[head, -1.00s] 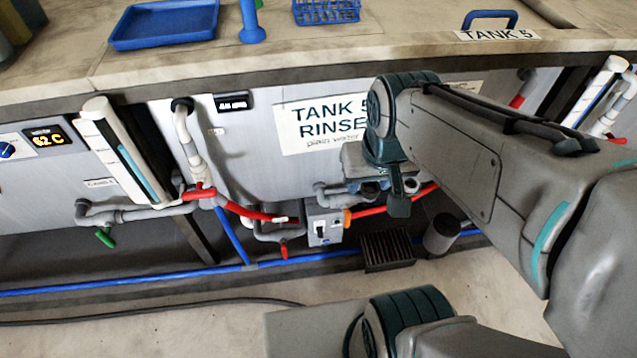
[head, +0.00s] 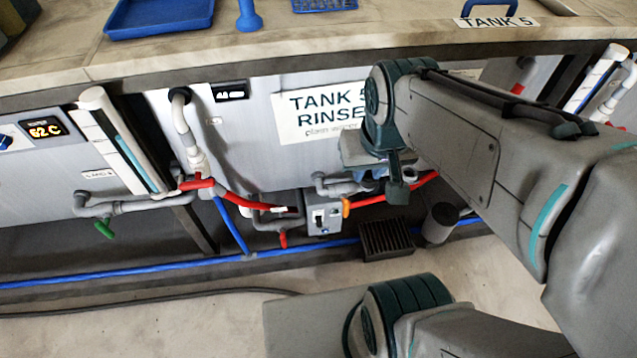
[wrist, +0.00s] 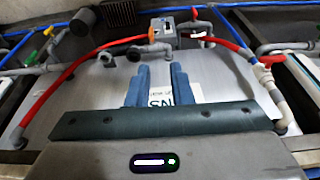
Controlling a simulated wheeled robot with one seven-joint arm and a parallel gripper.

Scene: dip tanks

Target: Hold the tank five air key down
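Under the counter, the grey tank panel carries a sign reading "TANK 5 RINSE" (head: 318,115). Below it a small grey control box (head: 322,212) has a dark switch plate on its face; which part is the air key is too small to tell. My gripper hangs in front of the panel, right of and above the box in the head view, its fingers mostly hidden by my arm. In the wrist view my gripper (wrist: 160,78) has two blue fingers apart with nothing between them. The control box (wrist: 178,30) lies beyond the fingertips, apart from them.
Red hoses (head: 250,203), grey pipes (head: 338,185) and a red-handled valve (head: 283,238) surround the box. A dark floor grate (head: 386,238) and a dark cylinder (head: 440,222) are to its right. A blue pipe (head: 150,272) runs low along the floor. The counter edge (head: 250,50) overhangs.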

